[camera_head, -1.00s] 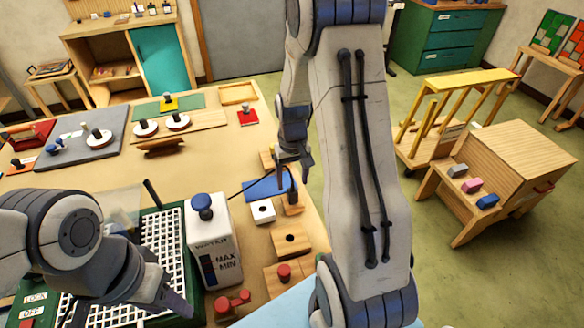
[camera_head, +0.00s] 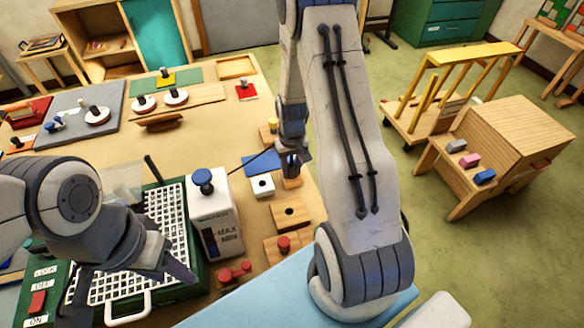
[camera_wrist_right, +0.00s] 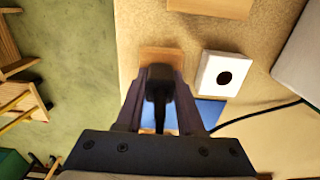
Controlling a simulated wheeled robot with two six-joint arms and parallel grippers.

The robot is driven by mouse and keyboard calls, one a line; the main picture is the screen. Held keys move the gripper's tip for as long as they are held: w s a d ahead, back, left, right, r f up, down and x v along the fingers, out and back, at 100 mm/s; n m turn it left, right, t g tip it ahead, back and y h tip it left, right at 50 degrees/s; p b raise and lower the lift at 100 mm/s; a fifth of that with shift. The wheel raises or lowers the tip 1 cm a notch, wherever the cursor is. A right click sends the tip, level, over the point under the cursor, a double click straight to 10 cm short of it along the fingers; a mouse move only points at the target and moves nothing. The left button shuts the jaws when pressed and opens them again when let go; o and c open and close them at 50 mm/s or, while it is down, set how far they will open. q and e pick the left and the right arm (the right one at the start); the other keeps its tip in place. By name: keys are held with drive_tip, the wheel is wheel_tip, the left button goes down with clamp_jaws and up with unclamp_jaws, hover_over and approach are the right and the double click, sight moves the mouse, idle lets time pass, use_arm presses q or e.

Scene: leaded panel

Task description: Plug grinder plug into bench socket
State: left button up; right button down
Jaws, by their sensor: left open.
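The black grinder plug (camera_wrist_right: 158,82) is upright between the fingertips of my right gripper (camera_wrist_right: 159,80), with no clear gap beside it. In the head view my right gripper (camera_head: 291,160) is low over a small wooden block (camera_head: 292,183), and the plug is mostly hidden there. Whether the plug touches the block is unclear. A white block with a round black hole (camera_head: 262,186), apparently the bench socket, lies beside it, and it also shows in the right wrist view (camera_wrist_right: 206,72). My left gripper (camera_head: 130,290) is open and empty above the grinder's white grid (camera_head: 165,220).
The grinder's water box (camera_head: 218,225) with a blue knob stands left of the white block. A dark cable (camera_head: 252,162) runs from the plug side toward it. A blue plate (camera_head: 258,164), holed wooden block (camera_head: 291,214) and red-knobbed block (camera_head: 284,246) lie nearby.

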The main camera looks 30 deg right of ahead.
drive_tip(key=c, duration=1.3)
unclamp_jaws()
clamp_jaws()
drive_tip(key=shift+r+p, duration=0.8)
drive_tip(key=shift+r, duration=0.15)
drive_tip(key=shift+r+p, duration=0.5)
drive_tip(key=shift+r, duration=0.05)
